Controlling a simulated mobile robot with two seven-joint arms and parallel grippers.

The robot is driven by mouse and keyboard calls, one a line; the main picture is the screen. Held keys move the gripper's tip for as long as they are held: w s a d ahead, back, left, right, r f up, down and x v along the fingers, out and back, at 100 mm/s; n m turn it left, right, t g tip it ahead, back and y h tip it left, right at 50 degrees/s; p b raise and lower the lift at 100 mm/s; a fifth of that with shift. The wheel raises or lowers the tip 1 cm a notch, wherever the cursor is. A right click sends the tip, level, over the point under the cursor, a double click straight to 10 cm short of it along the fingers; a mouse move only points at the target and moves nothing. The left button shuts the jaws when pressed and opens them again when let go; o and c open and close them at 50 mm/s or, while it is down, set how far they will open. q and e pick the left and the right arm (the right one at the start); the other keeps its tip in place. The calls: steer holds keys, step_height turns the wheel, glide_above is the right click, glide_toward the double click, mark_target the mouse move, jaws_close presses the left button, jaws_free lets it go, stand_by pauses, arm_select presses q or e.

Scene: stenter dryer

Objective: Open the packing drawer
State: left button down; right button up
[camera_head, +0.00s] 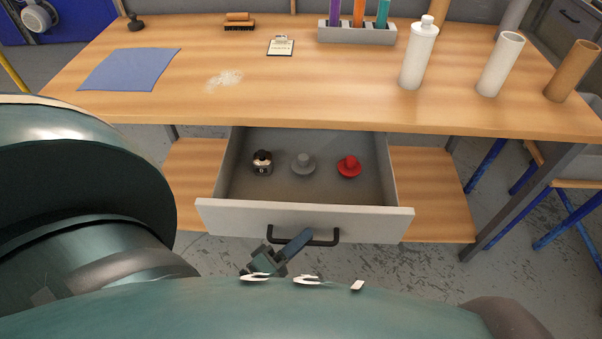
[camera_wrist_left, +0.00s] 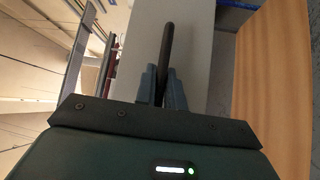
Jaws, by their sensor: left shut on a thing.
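The packing drawer (camera_head: 304,219) is grey and stands pulled out from under the wooden table. Inside it are a small dark jar with a metallic band (camera_head: 262,162), a grey knobbed piece (camera_head: 303,163) and a red knobbed piece (camera_head: 349,166). My left gripper (camera_head: 297,244) is at the left part of the black drawer handle (camera_head: 325,240). In the left wrist view the gripper's fingers (camera_wrist_left: 163,86) are shut on the handle (camera_wrist_left: 166,45), one on each side. My arm hides part of the floor in front. My right gripper is not in view.
On the tabletop (camera_head: 300,105) are a blue cloth (camera_head: 130,69), white powder (camera_head: 224,79), a brush (camera_head: 239,22), a clipboard (camera_head: 281,46), a grey rack (camera_head: 356,34), a white bottle (camera_head: 418,55) and tubes. Blue-legged stools (camera_head: 566,205) stand at the right.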

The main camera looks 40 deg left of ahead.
arm_select(q)
steer(key=c, duration=1.5)
jaws_free()
